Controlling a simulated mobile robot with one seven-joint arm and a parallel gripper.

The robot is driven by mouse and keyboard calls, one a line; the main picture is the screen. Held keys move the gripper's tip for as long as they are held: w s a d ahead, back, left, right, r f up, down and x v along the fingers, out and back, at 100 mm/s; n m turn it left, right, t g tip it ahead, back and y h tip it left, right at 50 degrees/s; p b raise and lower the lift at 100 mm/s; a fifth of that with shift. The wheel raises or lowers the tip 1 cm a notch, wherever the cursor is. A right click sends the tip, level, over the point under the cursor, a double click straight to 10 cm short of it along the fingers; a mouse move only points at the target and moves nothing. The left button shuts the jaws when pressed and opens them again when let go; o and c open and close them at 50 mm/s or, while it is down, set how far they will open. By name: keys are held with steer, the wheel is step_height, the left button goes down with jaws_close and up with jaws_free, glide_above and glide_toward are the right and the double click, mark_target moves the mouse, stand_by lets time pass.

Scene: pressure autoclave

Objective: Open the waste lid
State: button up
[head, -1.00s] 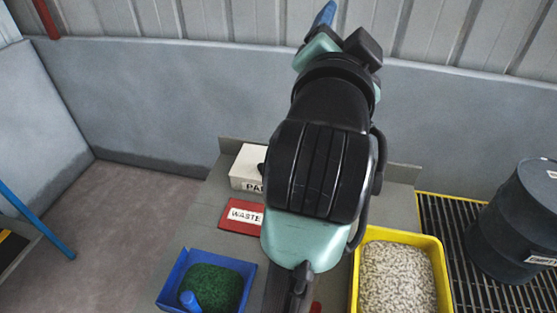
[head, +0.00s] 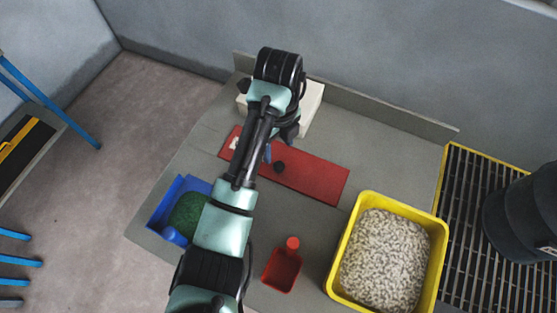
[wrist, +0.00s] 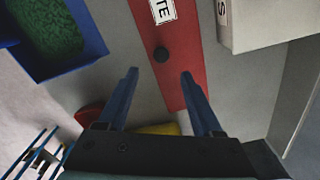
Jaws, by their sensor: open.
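The waste lid is a long flat red panel (head: 318,182) set in the grey bench top. It carries a white label ending in "TE" (wrist: 163,10) in the wrist view and a round black knob (head: 279,167). In the wrist view the knob (wrist: 161,54) lies just beyond my gripper (wrist: 159,74), roughly in line with the gap between its fingers. The blue fingers are apart with nothing between them. In the head view my arm covers part of the lid and its label, and hides most of the gripper. The lid lies flat.
A white box (head: 314,101) stands behind the lid. A blue tray of green granules (head: 168,198) is at left, a red scoop (head: 283,268) in front, a yellow tray of pale pellets (head: 437,255) at right. A dark drum (head: 522,215) stands over a grating (head: 462,215).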

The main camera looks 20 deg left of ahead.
mark_target(278, 166)
step_height(278, 166, down, 9)
steer(key=shift+r, duration=0.1)
stand_by(0.3)
jaws_close()
stand_by(1.3)
